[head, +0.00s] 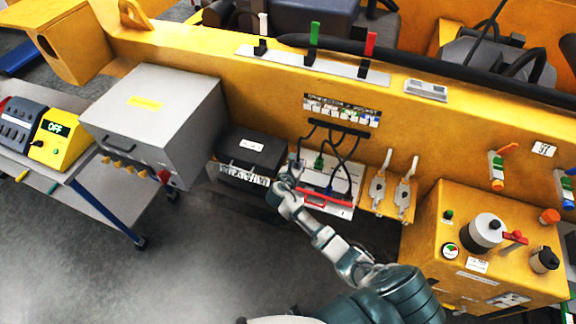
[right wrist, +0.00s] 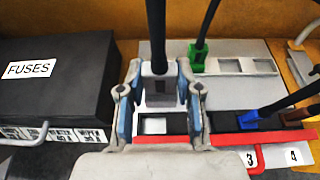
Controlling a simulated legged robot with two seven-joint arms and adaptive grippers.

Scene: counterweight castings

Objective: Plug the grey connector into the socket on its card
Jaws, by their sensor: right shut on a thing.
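My right gripper (right wrist: 160,78) is shut on the grey connector (right wrist: 159,90), whose black cable rises from it in the right wrist view. In the head view the right gripper (head: 290,177) is at the left part of the white connector board (head: 315,178). The connector is over the board's left side. An empty pale square socket (right wrist: 153,126) on a dark, red-edged strip shows between the fingers, just below it. My left gripper is out of view.
A green connector (right wrist: 197,58) stands in the upper row, beside empty pale sockets. A blue connector (right wrist: 249,120) sits in the dark strip to the right. The black FUSES box (right wrist: 55,85) is close on the left. Cables hang above the board.

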